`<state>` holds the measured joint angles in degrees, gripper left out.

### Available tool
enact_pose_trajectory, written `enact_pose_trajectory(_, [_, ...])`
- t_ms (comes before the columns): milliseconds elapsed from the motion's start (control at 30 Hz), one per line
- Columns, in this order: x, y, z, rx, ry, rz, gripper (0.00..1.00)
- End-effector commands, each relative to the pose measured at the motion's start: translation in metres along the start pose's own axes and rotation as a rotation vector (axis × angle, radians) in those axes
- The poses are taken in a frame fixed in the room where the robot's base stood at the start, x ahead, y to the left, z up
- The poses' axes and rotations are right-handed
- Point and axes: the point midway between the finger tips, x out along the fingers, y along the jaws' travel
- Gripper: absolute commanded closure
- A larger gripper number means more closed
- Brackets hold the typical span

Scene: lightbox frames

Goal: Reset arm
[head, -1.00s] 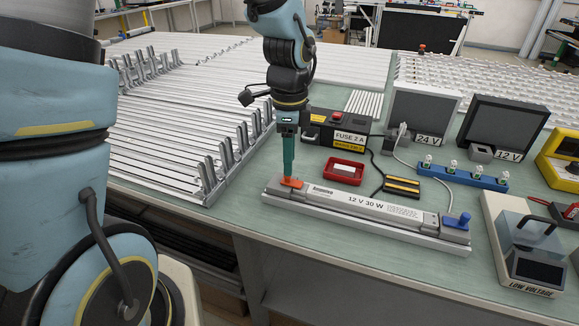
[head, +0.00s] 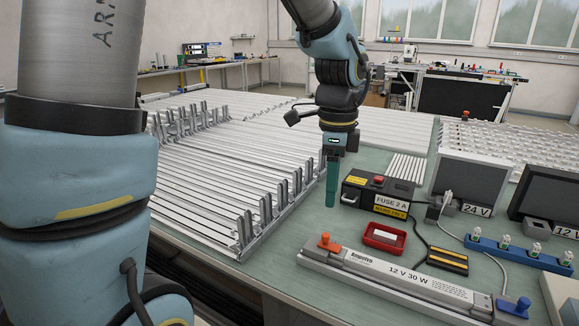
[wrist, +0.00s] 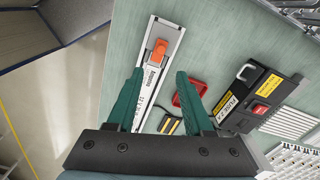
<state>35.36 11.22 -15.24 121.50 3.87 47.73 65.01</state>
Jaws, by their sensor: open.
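My gripper (head: 332,182) hangs above the green table in the head view, pointing down, behind and above the left end of the 12 V 30 W unit (head: 385,275). In the wrist view my gripper (wrist: 158,85) shows two green fingers spread apart with nothing between them. The orange clamp (head: 328,242) sits on the left end of the unit, apart from the fingers; it also shows in the wrist view (wrist: 158,52). A blue clamp (head: 514,305) sits on the unit's right end.
Racks of metal profiles (head: 215,175) stand left of my gripper. The black FUSE 2 A box (head: 378,193), a red tray (head: 384,238) and a yellow-black block (head: 447,261) lie to the right. The 24 V box (head: 468,187) stands farther right. Bare table surrounds the unit's left end.

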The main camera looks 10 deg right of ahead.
Motion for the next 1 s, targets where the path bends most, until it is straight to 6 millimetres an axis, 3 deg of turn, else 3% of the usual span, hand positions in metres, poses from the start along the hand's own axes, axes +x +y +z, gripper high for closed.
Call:
enact_pose_trajectory(67, [0.002, 0.000, 0.007, -0.039, 0.000, -0.001, 0.48])
enact_pose_trajectory(167, [0.007, 0.000, 0.038, -0.222, 0.002, -0.012, 0.48])
enact_pose_trajectory(267, [0.018, 0.007, 0.093, -0.565, 0.009, -0.034, 0.48])
enact_pose_trajectory(400, [0.034, 0.034, 0.172, -1.137, 0.034, -0.073, 0.48])
enact_pose_trajectory(533, [0.045, 0.066, 0.223, -1.579, 0.061, -0.105, 0.48])
enact_pose_trajectory(700, [0.053, 0.093, 0.253, -1.902, 0.090, -0.131, 0.48])
enact_pose_trajectory(1000, [0.054, 0.097, 0.257, -1.960, 0.095, -0.136, 0.48])
